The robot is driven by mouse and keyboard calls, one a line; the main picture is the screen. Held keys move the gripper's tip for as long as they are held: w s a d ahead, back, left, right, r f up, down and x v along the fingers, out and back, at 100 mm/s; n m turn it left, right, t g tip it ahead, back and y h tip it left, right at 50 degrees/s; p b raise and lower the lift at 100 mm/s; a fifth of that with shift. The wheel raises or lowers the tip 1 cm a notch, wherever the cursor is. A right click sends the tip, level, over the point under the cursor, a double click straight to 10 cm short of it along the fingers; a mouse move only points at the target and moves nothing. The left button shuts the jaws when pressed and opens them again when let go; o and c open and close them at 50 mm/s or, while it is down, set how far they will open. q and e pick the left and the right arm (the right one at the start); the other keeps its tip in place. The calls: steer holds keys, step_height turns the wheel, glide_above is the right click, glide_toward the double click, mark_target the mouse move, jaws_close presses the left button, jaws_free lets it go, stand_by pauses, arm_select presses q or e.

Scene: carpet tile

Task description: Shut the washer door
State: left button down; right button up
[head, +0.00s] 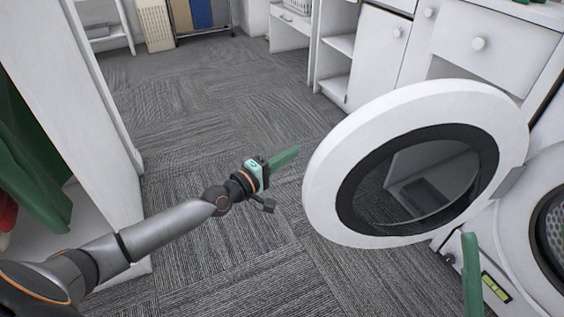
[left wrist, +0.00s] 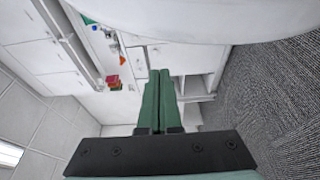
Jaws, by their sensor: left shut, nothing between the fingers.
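The washer door (head: 330,190), a white round ring with a dark-rimmed glass middle, stands swung open from its hinge at the right. The washer (head: 515,230) is at the right edge, its drum opening partly cut off. My left gripper (head: 297,151) is shut and empty, just left of the door with a gap in the picture. In the left wrist view its green fingers (left wrist: 159,72) lie together, and the white door (left wrist: 190,15) fills the top. A green finger of my right gripper (head: 470,240) shows at the lower right, in front of the washer; its opening cannot be judged.
White cabinets (head: 375,55) with drawers and shelves stand behind the door. A white shelf panel (head: 85,130) with green cloth (head: 30,165) beside it is at the left. The grey carpet floor (head: 220,110) between them is clear.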

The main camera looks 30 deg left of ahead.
mark_target(305, 177)
arm_select(q)
steer(key=b+x, duration=0.1)
steer(key=x, duration=0.4)
steer(key=shift+s+d+p, duration=0.55)
steer(key=shift+s+p, duration=0.15)
steer(key=shift+s, duration=0.15)
steer(key=shift+s+d+p, duration=0.55)
steer(key=shift+s+p, duration=0.15)
steer(key=shift+s, duration=0.15)
